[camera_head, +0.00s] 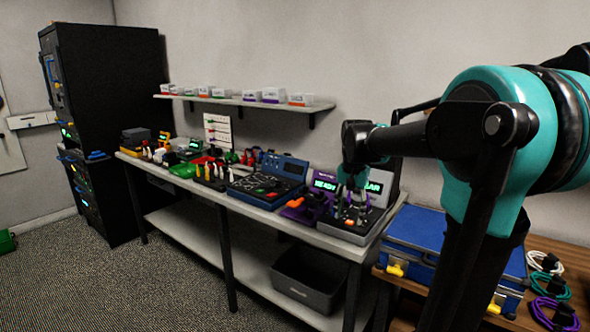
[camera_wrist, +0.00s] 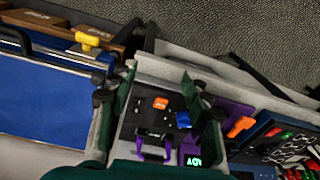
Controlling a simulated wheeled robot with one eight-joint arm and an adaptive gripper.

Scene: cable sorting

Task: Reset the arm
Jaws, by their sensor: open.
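My gripper (camera_head: 352,188) hangs from the arm over the right end of the workbench, above a grey-and-black test fixture (camera_head: 345,232). In the wrist view my gripper (camera_wrist: 157,82) has its two dark green fingers spread wide, one on each side of the fixture (camera_wrist: 150,125). Nothing shows between the fingertips except the fixture below, with an orange piece (camera_wrist: 160,103), a blue piece (camera_wrist: 183,119) and a purple part (camera_wrist: 152,148). In the head view the gripper partly hides a green-lit display. I cannot tell the exact height of the fingers above the fixture.
A blue case (camera_head: 415,232) with yellow latches stands to the right, beside coiled cables (camera_head: 552,285) on a wooden table. Blue and purple devices (camera_head: 268,180) crowd the bench to the left. A shelf (camera_head: 240,101) with small bins runs along the wall. A grey bin (camera_head: 308,278) sits below.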

